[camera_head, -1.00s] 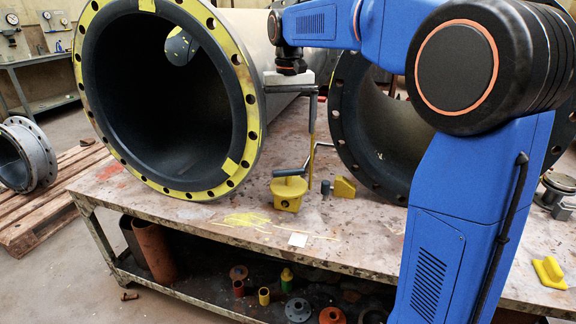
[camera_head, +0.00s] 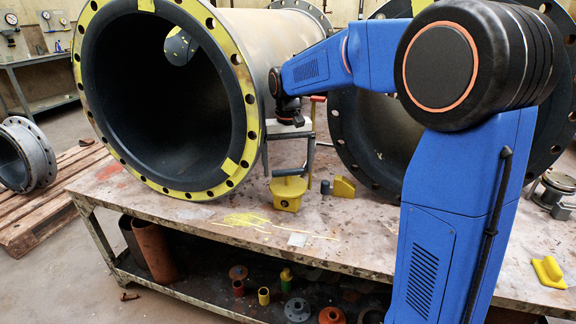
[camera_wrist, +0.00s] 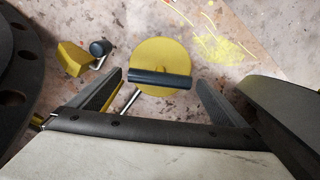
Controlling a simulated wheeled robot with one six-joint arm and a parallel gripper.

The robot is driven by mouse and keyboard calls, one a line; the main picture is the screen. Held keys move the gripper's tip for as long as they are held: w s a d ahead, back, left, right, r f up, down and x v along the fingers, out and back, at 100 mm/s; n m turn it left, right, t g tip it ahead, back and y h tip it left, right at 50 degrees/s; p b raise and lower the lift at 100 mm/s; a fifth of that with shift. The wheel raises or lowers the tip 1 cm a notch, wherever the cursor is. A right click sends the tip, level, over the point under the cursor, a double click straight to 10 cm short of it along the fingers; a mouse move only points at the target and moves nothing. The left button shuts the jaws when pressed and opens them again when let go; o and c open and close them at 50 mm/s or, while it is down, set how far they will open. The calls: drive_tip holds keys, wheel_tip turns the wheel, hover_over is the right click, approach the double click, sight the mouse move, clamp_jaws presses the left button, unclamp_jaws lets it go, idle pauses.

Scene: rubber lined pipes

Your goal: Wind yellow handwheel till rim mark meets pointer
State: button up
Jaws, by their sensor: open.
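The yellow handwheel (camera_head: 289,184) is a round disc with a dark bar across its top, on a yellow body at the bench's front middle. In the wrist view the disc (camera_wrist: 160,52) lies just ahead of my gripper (camera_wrist: 158,80), its dark bar between the two fingers. My gripper (camera_head: 288,168) is open and points down above the disc, one finger to each side. I see no contact with the bar. I cannot make out a rim mark or a pointer.
A small dark cylinder (camera_head: 325,187) and a yellow block (camera_head: 344,187) stand right of the handwheel. Large flanged pipes (camera_head: 247,98) (camera_head: 345,135) rise on both sides. The bench front (camera_head: 225,222) is mostly clear.

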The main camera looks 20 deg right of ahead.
drive_tip(key=c, duration=1)
drive_tip(key=shift+c, duration=0.2)
